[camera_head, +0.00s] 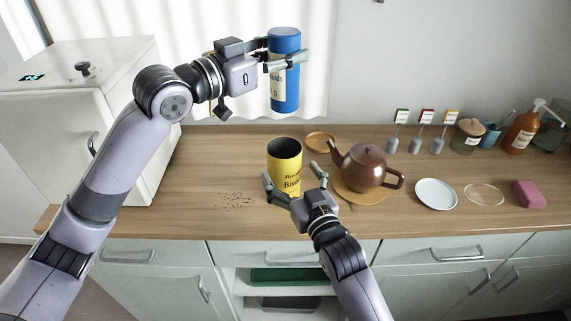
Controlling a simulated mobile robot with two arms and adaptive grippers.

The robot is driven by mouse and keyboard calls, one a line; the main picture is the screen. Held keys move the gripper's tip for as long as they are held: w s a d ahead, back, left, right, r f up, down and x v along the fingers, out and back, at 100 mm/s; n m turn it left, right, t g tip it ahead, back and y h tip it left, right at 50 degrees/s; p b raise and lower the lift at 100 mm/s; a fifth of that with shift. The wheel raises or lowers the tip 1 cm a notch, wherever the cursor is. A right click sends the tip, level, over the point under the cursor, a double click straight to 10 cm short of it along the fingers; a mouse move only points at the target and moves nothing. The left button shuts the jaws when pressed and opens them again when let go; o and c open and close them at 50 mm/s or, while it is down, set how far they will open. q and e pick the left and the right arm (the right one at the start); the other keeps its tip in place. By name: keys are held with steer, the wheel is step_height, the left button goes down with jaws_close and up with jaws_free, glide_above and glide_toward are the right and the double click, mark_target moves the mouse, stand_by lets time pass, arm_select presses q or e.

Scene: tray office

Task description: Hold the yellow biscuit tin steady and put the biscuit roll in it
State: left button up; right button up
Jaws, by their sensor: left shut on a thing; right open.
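The yellow biscuit tin (284,153) stands upright on the wooden counter, with its dark open mouth facing up. My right gripper (292,180) is open at the front of the tin, one finger at each side of its lower part. I cannot tell whether the fingers touch it. My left gripper (286,62) is shut on the biscuit roll (285,92), a blue cylinder with a pale label, partly hidden by the fingers. The roll is upright, high above the counter, and shows above the tin in the picture.
A brown teapot (365,165) stands on a round mat close right of the tin, its spout towards the tin. A wooden disc (319,139) lies behind. A white plate (436,194) and pink sponge (528,194) lie further right. Dark crumbs (236,199) lie left.

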mark_target(279, 154)
steer(key=shift+x, duration=2.15)
arm_select(q)
steer(key=shift+r, duration=0.1)
arm_select(e)
steer(key=c, duration=1.3)
arm_select(q)
step_height(279, 154, down, 13)
steer(key=o, duration=1.4)
arm_select(e)
steer(key=shift+s, duration=0.1)
arm_select(q)
steer(key=v, duration=1.2)
